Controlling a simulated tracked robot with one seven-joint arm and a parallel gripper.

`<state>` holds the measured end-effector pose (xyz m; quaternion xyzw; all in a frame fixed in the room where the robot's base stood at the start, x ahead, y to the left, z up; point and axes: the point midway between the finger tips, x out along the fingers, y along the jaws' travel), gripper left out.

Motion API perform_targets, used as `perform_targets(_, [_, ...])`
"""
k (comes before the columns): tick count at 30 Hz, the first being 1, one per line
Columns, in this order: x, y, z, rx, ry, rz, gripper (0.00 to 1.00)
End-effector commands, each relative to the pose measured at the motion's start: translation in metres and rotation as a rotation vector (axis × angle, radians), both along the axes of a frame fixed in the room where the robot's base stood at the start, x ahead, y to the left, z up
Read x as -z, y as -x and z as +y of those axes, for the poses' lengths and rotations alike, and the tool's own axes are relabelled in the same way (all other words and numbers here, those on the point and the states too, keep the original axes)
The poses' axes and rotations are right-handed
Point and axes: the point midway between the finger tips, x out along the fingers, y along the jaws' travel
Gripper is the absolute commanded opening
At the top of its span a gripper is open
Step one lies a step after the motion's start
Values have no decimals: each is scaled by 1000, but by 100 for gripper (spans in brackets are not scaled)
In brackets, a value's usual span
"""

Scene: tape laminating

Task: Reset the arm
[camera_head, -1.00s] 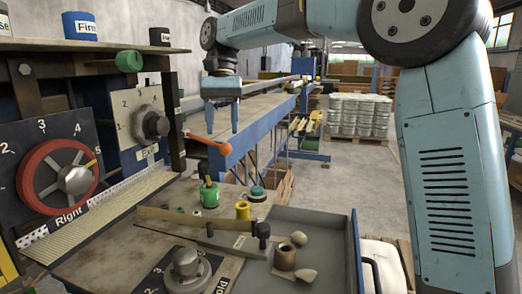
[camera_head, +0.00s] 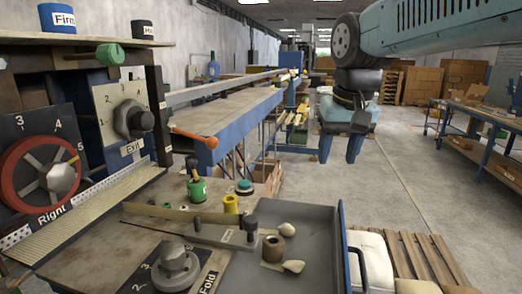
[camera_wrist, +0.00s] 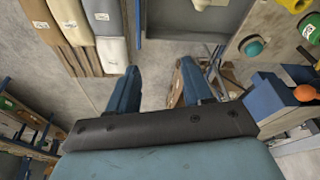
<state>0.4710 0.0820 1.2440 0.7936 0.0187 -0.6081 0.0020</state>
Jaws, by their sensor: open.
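My gripper (camera_head: 341,149) hangs at the upper right of the head view, with its two blue fingers apart and nothing between them. It is above open floor, right of the machine and behind the grey tray. My light blue arm comes in from the upper right of the head view.
A machine with a red dial (camera_head: 42,178) and an orange-knobbed lever (camera_head: 208,141) stands at left. A grey tray (camera_head: 318,235) holds small parts at the front. A blue workbench (camera_head: 480,115) stands far right. The middle floor is clear.

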Motion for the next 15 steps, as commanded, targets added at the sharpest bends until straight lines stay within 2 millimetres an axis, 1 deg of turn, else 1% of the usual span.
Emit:
perform_targets(1, [7, 12, -13, 11, -1, -28, 50])
perform_targets(6, [31, 43, -49, 25, 4, -119, 50])
perform_targets(9, [46, 59, -64, 31, 8, -164, 50])
perform_targets(12, [58, 71, -74, 33, 12, -198, 50])
perform_targets(15, [65, 77, -80, 35, 15, -219, 50])
